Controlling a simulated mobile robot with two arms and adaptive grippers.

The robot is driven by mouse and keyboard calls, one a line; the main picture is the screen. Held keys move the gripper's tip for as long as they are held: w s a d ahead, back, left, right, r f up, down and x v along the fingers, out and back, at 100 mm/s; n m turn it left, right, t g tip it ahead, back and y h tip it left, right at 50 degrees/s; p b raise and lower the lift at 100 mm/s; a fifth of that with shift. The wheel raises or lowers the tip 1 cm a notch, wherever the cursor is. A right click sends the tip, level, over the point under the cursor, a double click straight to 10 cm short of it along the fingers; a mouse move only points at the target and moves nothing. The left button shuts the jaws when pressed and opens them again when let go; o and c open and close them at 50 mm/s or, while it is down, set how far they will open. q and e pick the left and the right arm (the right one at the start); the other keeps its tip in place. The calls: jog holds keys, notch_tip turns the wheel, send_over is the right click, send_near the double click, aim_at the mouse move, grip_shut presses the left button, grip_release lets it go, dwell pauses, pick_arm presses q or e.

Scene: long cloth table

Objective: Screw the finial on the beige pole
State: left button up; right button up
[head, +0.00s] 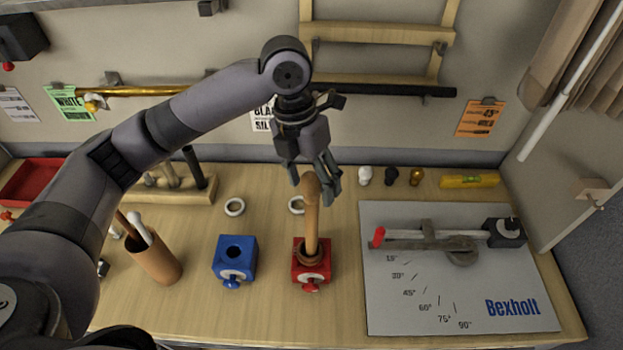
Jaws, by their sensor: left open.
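The beige pole (312,232) stands upright in the red block clamp (311,268). A rounded brown-beige knob, which looks like the finial (309,184), sits at the pole's top end; whether it is threaded on or only resting there I cannot tell. My left gripper (325,183) is open, pointing down, with its fingers at and just right of the knob. From this angle I cannot tell whether a finger touches it. My right gripper is not in view.
White (365,175), black (391,175) and gold (416,177) finials stand behind, near a yellow level (469,181). A blue block (234,259) and a brown cup (154,258) stand left. The Bexholt board (455,275) fills the right. Two white rings lie behind the blocks.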

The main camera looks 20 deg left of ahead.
pick_arm(q)
jog(key=n+t, duration=0.1)
jog(key=n, duration=0.8)
jog(key=shift+t, duration=0.4)
jog(key=c, duration=1.1)
jog(key=shift+m, duration=0.5)
jog(key=shift+c, duration=0.2)
jog(key=o, duration=1.1)
jog(key=shift+o, duration=0.2)
